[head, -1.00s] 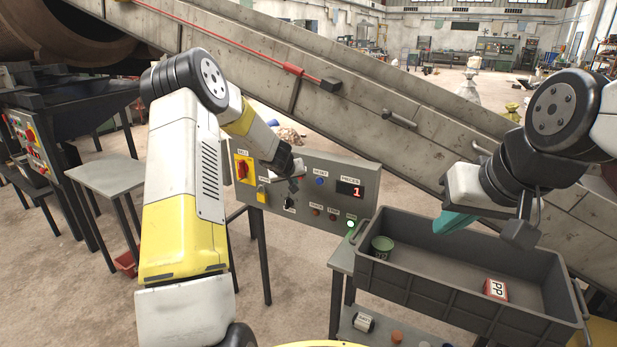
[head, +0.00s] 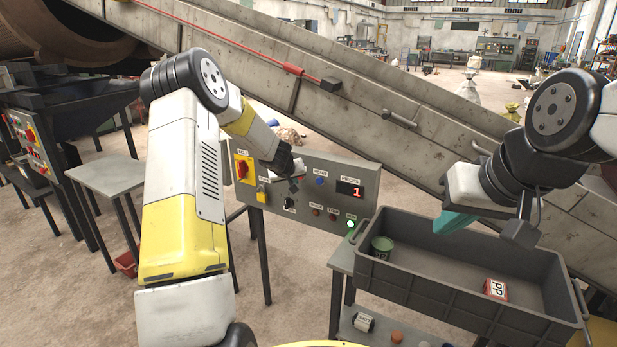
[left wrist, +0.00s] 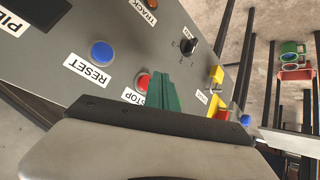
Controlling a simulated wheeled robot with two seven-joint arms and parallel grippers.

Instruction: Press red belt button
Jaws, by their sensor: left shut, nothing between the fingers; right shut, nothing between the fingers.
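The grey control panel (head: 335,180) stands left of the crate. In the left wrist view a round red button (left wrist: 142,81) sits beside a partly covered label that reads "STOP". My left gripper (head: 293,184) is at the panel face and covers this button in the head view. Its green fingers (left wrist: 168,95) are shut and empty, right beside the red button in the wrist view. I cannot tell whether they touch it. A red switch on a yellow plate (head: 244,169) is at the panel's left end. My right gripper (head: 455,222) is shut and empty above the crate.
A blue reset button (head: 320,181), a black knob (head: 288,202), small lamps and a display showing 1 are on the panel. The grey crate (head: 440,293) holds a green cup (head: 381,247) and a red-and-white block (head: 495,289). An inclined conveyor (head: 350,95) runs behind.

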